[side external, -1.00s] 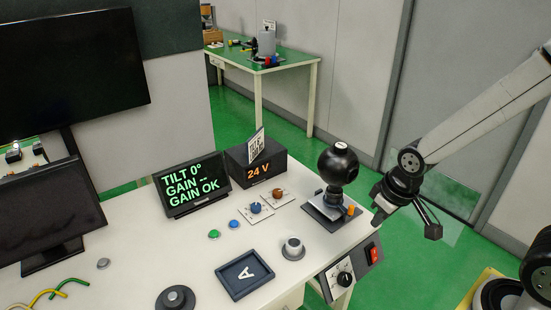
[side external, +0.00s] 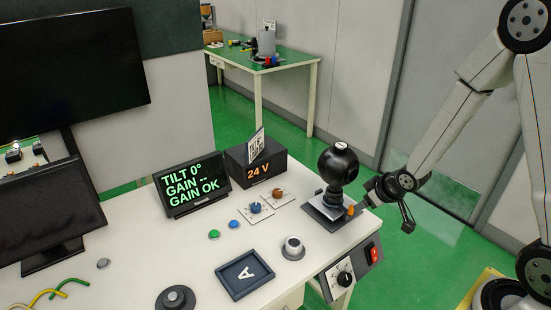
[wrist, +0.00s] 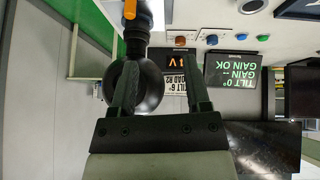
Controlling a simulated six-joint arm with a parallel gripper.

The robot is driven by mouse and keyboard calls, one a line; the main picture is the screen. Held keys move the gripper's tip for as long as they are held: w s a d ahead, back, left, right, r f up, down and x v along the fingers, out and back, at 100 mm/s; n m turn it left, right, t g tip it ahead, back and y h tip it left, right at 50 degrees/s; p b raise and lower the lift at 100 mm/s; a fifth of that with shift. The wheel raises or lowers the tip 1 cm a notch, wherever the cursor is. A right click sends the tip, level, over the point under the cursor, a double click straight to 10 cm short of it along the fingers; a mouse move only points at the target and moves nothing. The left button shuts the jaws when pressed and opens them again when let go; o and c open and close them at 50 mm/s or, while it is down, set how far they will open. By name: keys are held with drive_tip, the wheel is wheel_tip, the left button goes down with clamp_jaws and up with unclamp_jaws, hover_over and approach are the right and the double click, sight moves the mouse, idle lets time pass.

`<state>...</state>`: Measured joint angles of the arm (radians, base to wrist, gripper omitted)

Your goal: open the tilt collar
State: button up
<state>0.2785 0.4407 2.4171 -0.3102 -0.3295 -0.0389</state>
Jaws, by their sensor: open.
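The black ball-shaped gimbal camera (side external: 338,165) stands upright on a dark stem and base plate at the table's right corner. The tilt collar seems to be the dark ring (side external: 333,196) low on the stem; I cannot make out its state. An orange lever (side external: 350,211) sits beside it and also shows at the top of the wrist view (wrist: 131,14). My gripper (side external: 368,196) is just right of the stem, close to the lever; contact cannot be told. In the wrist view, my gripper's fingers (wrist: 161,64) are apart, with the ball (wrist: 150,90) showing between them.
A display (side external: 192,186) reads "TILT 0°, GAIN --, GAIN OK". A box (side external: 256,166) reads "24 V". Two knobs on plates, green and blue buttons, a silver knob (side external: 293,247) and an "A" tray (side external: 228,283) lie left of the stand. A switch panel (side external: 350,272) hangs at the front edge.

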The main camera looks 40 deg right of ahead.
drive_tip(key=w+d+f+t, duration=0.2)
drive_tip(key=d+f, duration=0.1)
drive_tip(key=f, duration=0.1)
drive_tip(key=t+y, duration=0.2)
drive_tip(key=t, duration=0.3)
approach(350, 214)
drive_tip(key=shift+w+d+r, duration=0.2)
drive_tip(key=shift+w+r, duration=0.1)
drive_tip(key=shift+w, duration=0.35)
drive_tip(key=shift+w+d+r, duration=0.2)
drive_tip(key=shift+w+r, duration=0.05)
drive_tip(key=shift+w, duration=0.4)
drive_tip(key=shift+g, duration=0.3)
drive_tip(key=shift+x, duration=3.9)
drive_tip(key=shift+a, duration=0.1)
clamp_jaws()
